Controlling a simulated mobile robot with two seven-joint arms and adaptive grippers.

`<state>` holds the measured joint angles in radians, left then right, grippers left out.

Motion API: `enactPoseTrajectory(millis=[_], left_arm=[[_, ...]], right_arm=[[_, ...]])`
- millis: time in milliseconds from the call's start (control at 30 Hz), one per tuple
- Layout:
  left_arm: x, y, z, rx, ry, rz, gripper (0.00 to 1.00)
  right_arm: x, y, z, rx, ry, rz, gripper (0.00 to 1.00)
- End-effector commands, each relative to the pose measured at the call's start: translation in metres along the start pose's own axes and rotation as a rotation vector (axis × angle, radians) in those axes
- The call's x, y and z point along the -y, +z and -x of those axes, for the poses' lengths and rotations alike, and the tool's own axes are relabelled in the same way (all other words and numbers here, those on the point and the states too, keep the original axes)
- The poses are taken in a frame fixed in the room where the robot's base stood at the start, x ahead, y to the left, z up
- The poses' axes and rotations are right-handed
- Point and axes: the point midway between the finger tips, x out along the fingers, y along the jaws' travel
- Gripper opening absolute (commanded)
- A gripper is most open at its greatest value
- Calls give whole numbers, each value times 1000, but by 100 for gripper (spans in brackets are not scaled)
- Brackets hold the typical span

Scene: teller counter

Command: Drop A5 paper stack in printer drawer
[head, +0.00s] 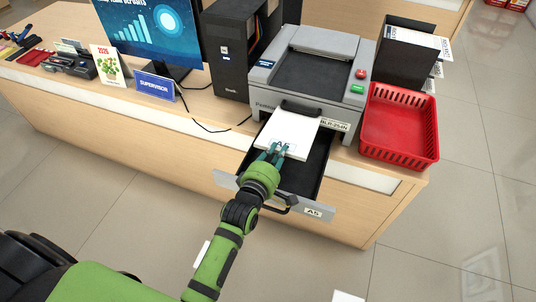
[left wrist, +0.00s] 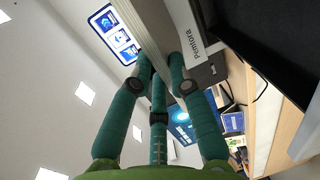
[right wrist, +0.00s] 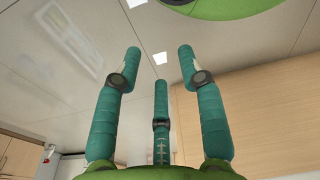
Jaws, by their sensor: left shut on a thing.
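The white A5 paper stack (head: 290,128) is over the back part of the pulled-out printer drawer (head: 319,209), which carries an A5 label on its front. My left gripper (head: 277,152) is shut on the stack's near edge, and its fingers show close together in the left wrist view (left wrist: 161,70). The stack looks roughly level; whether it touches the drawer floor I cannot tell. The drawer's dark inside shows to the right of the stack. My right gripper (right wrist: 160,60) is open and empty, its fingers spread; it is not seen in the head view.
The grey printer (head: 322,42) stands behind the drawer on the wooden counter. A red basket (head: 400,151) is to its right, with a dark file holder (head: 408,55) behind. A black computer tower (head: 228,50), monitor and supervisor sign (head: 154,86) stand left.

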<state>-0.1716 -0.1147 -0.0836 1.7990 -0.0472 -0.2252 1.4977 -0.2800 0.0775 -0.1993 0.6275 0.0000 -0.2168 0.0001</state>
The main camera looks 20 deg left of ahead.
Motion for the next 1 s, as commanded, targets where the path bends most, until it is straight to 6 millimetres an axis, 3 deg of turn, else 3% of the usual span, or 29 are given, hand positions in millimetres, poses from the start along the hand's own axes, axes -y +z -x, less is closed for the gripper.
enactPoseTrajectory(millis=[233, 733, 1000], left_arm=[[1, 1, -8, 3, -4, -1, 0], [41, 1, -14, 3, -3, -1, 0], [48, 1, -15, 3, -3, 0, 0]], right_arm=[[5, 29, 2, 46, -6, 0, 40], [4, 25, -43, 29, -4, 1, 40], [3, 22, -44, 24, -3, 2, 40]])
